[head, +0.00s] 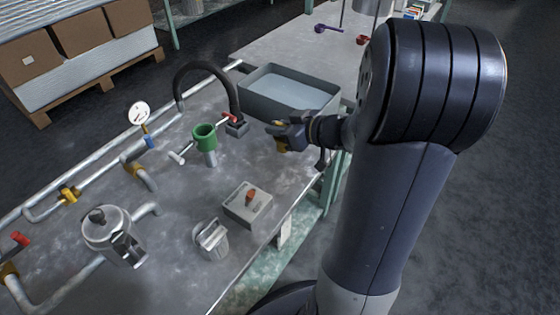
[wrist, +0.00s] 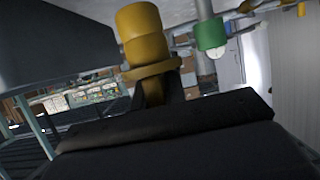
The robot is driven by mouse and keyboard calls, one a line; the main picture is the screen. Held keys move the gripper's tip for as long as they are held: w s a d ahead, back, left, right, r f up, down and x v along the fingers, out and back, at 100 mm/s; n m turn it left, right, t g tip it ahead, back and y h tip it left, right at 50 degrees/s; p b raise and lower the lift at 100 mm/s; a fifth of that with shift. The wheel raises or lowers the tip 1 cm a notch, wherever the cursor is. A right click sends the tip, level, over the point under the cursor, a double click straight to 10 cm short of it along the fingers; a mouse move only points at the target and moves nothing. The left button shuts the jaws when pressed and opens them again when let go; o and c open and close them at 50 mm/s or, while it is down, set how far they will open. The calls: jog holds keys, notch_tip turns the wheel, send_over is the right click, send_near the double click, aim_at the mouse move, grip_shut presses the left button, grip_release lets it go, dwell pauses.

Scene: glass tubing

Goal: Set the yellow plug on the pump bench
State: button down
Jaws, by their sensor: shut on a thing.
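The yellow plug (wrist: 139,30) is large and close in the wrist view. It is a stepped cylinder with a wide flange. My gripper (wrist: 155,98) is shut on its narrow end, and the dark jaws partly hide it. In the head view my gripper (head: 280,136) is above the right side of the pump bench (head: 170,275), near the grey basin. The plug is too small there to tell surely from the yellow marks at the gripper. The bench is a worn grey metal top with pipes along its left side.
A green-topped fitting (head: 204,137) stands left of my gripper. A grey basin (head: 268,108) is just behind it. A grey box with an orange knob (head: 249,203) and a metal canister (head: 210,240) stand nearer the front edge. A round gauge (head: 139,113) rises at the left.

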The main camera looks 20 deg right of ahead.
notch_tip(320, 180, down, 8)
jog(key=b, duration=0.4)
jog(key=shift+f, duration=0.1)
jog(key=c, duration=1.5)
grip_release()
jog(key=shift+o, duration=0.2)
jog(key=shift+d+r+p, duration=0.1)
jog(key=shift+r+p, duration=0.15)
jog(key=shift+p, duration=0.05)
jog(key=p+v, duration=0.4)
jog(key=v, duration=0.7)
jog(key=shift+s+d+p, duration=0.2)
jog(key=shift+s+p, duration=0.1)
jog(key=shift+s, duration=0.05)
